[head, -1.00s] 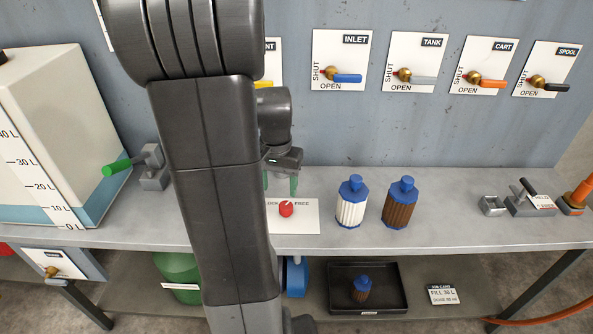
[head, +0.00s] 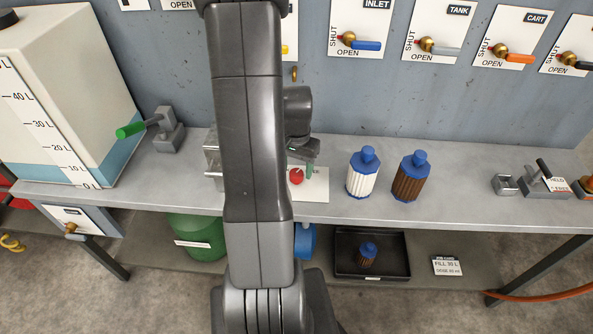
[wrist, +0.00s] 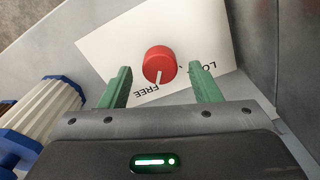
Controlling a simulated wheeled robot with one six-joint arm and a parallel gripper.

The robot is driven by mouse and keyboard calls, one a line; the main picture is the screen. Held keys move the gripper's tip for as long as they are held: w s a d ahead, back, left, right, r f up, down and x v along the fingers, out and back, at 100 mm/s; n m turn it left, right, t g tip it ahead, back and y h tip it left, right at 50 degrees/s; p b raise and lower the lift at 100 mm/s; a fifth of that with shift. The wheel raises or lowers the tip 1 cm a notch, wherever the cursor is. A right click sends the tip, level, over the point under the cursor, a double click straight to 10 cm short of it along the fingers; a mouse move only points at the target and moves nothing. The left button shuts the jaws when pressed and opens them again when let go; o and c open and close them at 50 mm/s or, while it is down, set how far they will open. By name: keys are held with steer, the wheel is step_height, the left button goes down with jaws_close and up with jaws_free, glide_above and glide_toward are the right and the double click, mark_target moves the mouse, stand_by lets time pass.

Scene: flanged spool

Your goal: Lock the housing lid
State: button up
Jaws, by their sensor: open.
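The red round knob (head: 296,176) sits on a white plate (head: 316,186) on the bench, partly behind my arm. In the wrist view the knob (wrist: 158,62) has a white pointer line directed at the word FREE on the plate (wrist: 105,48); the LOCK word is partly hidden by a finger. My gripper (wrist: 161,72) is open, with its green fingers on either side of the knob and gaps showing on both sides. In the head view my gripper (head: 310,168) is close to the knob. The housing lid cannot be made out; a grey metal box (head: 212,162) shows partly behind my arm.
A white-ribbed bottle (head: 362,178) and a brown-ribbed bottle (head: 410,180) stand right of the plate. A green-handled lever (head: 135,130) and a graduated tank (head: 60,100) are at left. Valve panels line the back wall.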

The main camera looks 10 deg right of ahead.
steer(key=shift+f, duration=1)
steer(key=c, duration=1)
